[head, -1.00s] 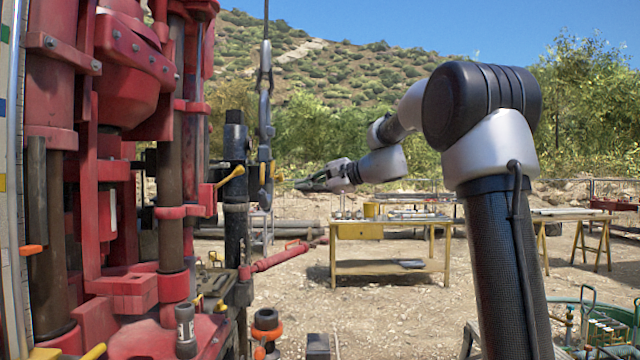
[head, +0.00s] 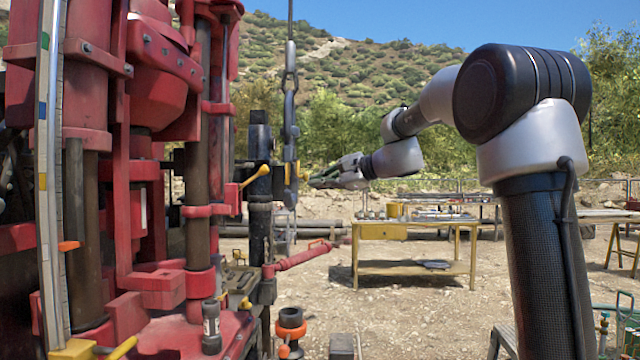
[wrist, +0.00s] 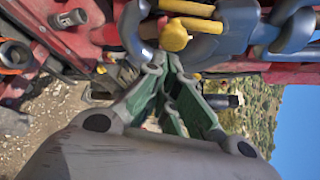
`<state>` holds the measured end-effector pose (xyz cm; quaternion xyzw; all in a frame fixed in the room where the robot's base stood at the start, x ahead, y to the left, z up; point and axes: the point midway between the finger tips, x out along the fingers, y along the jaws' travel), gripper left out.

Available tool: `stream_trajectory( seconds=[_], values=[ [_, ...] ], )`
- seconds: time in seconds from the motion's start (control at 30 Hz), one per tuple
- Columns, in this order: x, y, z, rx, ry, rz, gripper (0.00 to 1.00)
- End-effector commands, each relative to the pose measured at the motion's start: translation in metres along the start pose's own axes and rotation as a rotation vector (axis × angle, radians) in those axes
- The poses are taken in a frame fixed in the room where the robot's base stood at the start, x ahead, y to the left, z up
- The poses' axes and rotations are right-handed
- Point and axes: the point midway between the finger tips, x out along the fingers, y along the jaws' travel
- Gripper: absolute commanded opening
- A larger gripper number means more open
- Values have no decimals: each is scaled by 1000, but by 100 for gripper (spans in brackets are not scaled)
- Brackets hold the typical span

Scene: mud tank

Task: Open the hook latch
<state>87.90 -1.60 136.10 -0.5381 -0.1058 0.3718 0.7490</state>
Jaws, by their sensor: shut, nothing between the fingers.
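The grey hook (head: 290,132) hangs on a rod and chain in front of the red rig in the head view. A yellow latch part (head: 287,173) shows at its lower end. In the wrist view the blue-grey hook (wrist: 235,35) is close, at the top, with yellow bars (wrist: 188,8) beside it and a round yellow knob (wrist: 174,37); I cannot tell whether the knob belongs to the latch. My gripper (head: 316,180) is shut and empty, just right of the hook's lower end. Its green fingers (wrist: 172,62) meet just below the knob; contact is unclear.
The red rig (head: 150,160) fills the left, with a yellow-ended lever (head: 256,175) near the hook. A yellow workbench (head: 416,270) stands behind on gravel. A red strut (head: 305,256) lies below my gripper.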

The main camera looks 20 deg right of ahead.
Motion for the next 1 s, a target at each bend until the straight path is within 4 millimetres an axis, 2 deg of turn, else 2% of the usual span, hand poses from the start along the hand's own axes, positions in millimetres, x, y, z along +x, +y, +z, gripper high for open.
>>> stream_trajectory(
  seconds=[0.77,1.0],
  values=[
    [-4,4,6,120,-1,74,0],
    [-6,8,11,206,-1,128,0]
  ],
)
